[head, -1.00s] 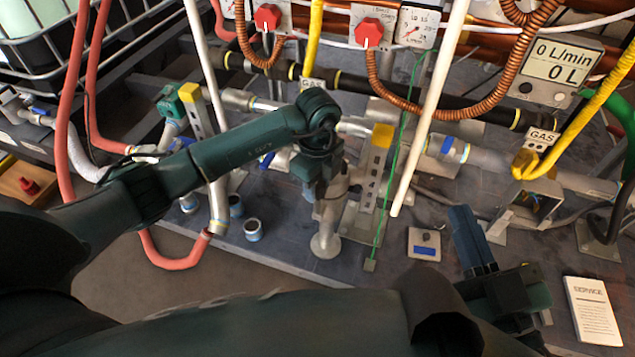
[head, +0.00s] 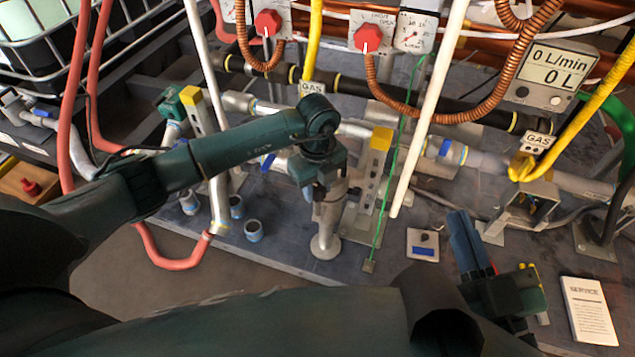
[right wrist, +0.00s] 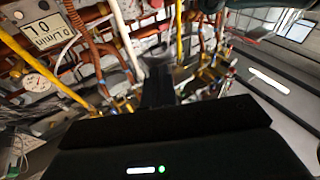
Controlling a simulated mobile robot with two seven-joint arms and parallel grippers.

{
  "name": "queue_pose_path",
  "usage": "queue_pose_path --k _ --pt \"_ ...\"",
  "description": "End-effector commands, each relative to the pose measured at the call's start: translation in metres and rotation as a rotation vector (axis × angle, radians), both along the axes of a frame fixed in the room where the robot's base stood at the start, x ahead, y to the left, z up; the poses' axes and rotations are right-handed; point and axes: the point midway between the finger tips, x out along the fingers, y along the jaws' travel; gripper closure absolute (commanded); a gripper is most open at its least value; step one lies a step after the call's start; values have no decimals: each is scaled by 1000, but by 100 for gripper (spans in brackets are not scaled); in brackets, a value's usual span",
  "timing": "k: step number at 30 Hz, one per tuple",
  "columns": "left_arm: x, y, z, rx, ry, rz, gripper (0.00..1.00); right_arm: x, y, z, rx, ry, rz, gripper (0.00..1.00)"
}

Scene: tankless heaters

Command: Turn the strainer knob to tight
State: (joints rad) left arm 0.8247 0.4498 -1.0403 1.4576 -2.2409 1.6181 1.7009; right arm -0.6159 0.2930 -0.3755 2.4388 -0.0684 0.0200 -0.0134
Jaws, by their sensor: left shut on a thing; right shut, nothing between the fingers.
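The grey metal strainer fitting (head: 328,215) stands in the middle of the head view, with a round flange at its foot. My left gripper (head: 322,188) points down at the top of this fitting and is shut on a part there. I take that part to be the strainer knob, but the gripper and wrist hide it, so its marking and angle cannot be read. My right gripper (head: 459,216) is shut and empty, apart from the fitting, above the floor plate to the right. Its dark fingers also show in the right wrist view (right wrist: 158,85).
A bracket with a yellow top (head: 376,165) stands close right of my left gripper. A white pole (head: 430,110) and a thin green cable (head: 391,185) hang between my grippers. Red knobs (head: 368,38) sit on back panels. A service card (head: 590,312) lies at lower right.

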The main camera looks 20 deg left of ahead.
Motion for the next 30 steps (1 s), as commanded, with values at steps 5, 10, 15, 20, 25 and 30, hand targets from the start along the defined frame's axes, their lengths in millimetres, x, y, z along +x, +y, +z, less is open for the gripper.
queue_pose_path --k 5,10,15,20,25,30 --pt "0 1 2 3 2 -169 93 1 -1 -2 -25 8 -8 100" --pt "1 1 2 3 0 -330 93 1 -2 0 -40 1 -12 100" --pt "1 1 2 2 1 -490 93 0 -3 -1 -52 4 -17 100" --pt "1 0 1 2 1 -642 93 0 -4 -7 -67 16 -23 100" --pt "2 0 1 3 -1 -804 93 0 -5 -6 -74 15 -25 100" --pt "1 -1 1 2 1 -961 93 0 -5 -4 -74 11 -27 100"
